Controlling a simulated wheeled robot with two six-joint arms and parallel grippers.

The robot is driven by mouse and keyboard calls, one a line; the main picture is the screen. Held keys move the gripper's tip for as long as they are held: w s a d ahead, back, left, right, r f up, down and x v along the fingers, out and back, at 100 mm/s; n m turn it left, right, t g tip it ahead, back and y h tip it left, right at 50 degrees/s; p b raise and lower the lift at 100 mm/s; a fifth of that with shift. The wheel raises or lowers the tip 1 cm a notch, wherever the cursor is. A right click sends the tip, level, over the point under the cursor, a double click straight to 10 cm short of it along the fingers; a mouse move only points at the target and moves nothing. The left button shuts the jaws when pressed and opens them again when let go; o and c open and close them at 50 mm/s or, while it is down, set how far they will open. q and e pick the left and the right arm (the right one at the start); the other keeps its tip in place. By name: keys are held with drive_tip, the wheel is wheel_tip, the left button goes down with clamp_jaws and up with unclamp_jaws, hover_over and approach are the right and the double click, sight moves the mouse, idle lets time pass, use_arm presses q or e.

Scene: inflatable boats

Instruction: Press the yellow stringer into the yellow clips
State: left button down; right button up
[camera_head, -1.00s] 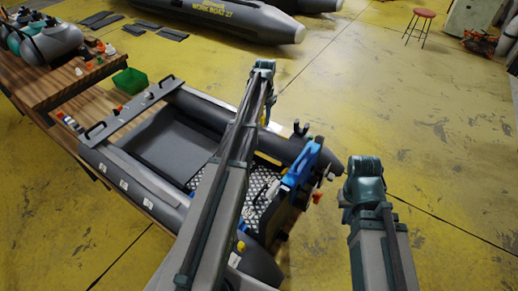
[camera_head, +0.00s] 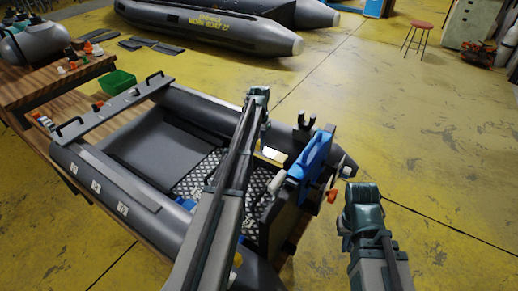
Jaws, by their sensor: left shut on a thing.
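A yellow strip, which looks like the yellow stringer (camera_head: 272,157), shows inside the grey boat beside its far tube, with a pale patch along it. My left gripper (camera_head: 261,138) hangs below its wrist at this strip, largely hidden by my own arm. It seems shut on the strip, but the fingertips are not clear. I cannot make out the yellow clips; the arm covers part of the boat floor. My right arm's wrist (camera_head: 362,208) is beyond the boat's right end, over the floor. Its fingers are hidden behind it.
The grey boat (camera_head: 100,185) lies on a wooden bench, with a checkered metal floor plate (camera_head: 195,175) inside. A blue motor clamp (camera_head: 313,158) stands at its right end, between my arms. A green bin (camera_head: 117,82) is at the back left.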

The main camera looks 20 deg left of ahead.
sight(259, 150)
use_arm(q)
drive_tip(key=shift+f, duration=0.15)
drive_tip(key=shift+f+b, duration=1.9)
drive_tip(key=shift+b, duration=0.05)
drive_tip(key=shift+s+f+b, duration=0.15)
drive_tip(key=shift+f+b, duration=1.55)
idle(0.4)
drive_tip(key=c, duration=0.7)
unclamp_jaws()
drive_tip(key=shift+r, duration=0.1)
drive_tip(key=shift+r, duration=0.1)
wheel_tip(259, 150, up, 14)
drive_tip(key=p, duration=1.4)
drive_tip(key=shift+f, duration=0.2)
